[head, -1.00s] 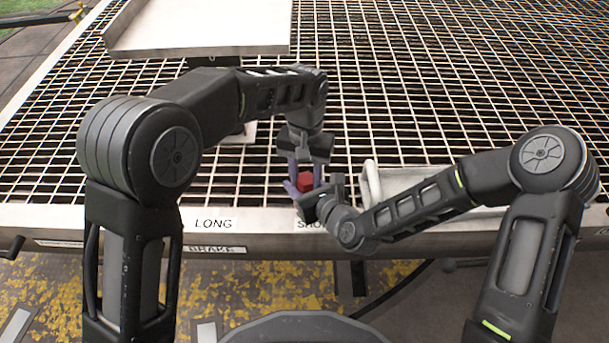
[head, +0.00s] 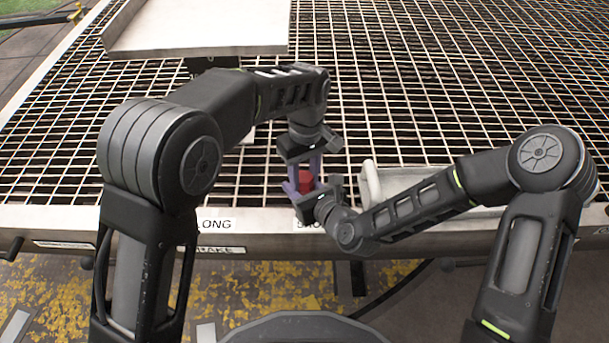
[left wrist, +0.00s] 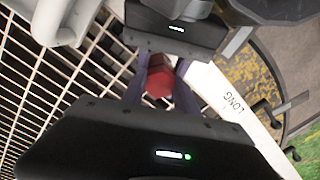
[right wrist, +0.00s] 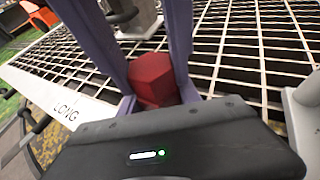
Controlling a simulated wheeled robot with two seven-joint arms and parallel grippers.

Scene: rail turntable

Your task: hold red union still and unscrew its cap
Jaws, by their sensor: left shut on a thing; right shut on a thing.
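The red union (head: 306,180) is held between my two grippers just above the table's front edge. My left gripper (head: 305,172) reaches down from above, shut on the union. My right gripper (head: 303,190) comes in low from the right, also shut on the union. In the left wrist view the red part (left wrist: 158,84) shows between purple fingers, with the right gripper's body opposite. In the right wrist view its faceted red side (right wrist: 153,80) shows between purple fingers. The grippers hide much of it, and I cannot tell the seam between cap and body.
The table has an open metal grid (head: 440,80) with a pale front rail (head: 130,218) carrying labels such as LONG. A raised pale plate (head: 195,30) stands at the back left. A pale rounded part (head: 371,183) lies close to the right gripper.

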